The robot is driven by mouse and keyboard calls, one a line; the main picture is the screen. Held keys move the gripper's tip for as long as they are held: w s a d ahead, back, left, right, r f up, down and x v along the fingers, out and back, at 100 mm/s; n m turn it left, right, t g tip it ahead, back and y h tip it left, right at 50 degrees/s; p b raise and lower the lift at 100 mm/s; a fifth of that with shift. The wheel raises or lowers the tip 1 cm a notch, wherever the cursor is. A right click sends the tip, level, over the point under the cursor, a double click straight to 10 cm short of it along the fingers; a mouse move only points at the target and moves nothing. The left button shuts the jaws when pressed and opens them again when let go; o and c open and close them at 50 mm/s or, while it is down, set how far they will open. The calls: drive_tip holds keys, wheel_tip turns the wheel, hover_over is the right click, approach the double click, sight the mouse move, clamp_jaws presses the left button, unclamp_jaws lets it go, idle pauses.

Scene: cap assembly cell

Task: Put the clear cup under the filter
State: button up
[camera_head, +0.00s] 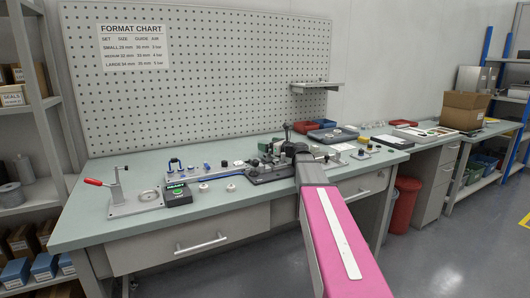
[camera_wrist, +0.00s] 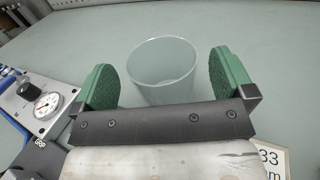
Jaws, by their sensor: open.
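The clear cup (camera_wrist: 163,92) stands upright on the bench in the wrist view, with its open rim facing up. My gripper (camera_wrist: 164,75) is open, with one green-padded finger on each side of the cup. Gaps show between the cup and both pads, and the lower part of the cup is hidden behind the gripper's dark bracket. In the head view my arm reaches over the bench to my gripper (camera_head: 302,153), and I cannot make out the cup there. I cannot identify the filter in either view.
A plate with a pressure gauge (camera_wrist: 47,105) lies left of my gripper. On the bench (camera_head: 110,232) stand a red-handled press (camera_head: 118,203), a green-lit box (camera_head: 178,194) and a blue-trimmed fixture (camera_head: 205,175). Red and blue bins (camera_head: 307,126) sit behind. Bench surface beyond the cup is clear.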

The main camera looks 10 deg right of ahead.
drive_tip(key=shift+x, duration=1)
drive_tip(key=c, duration=0.9)
drive_tip(key=shift+r, duration=0.15)
drive_tip(key=shift+c, duration=0.2)
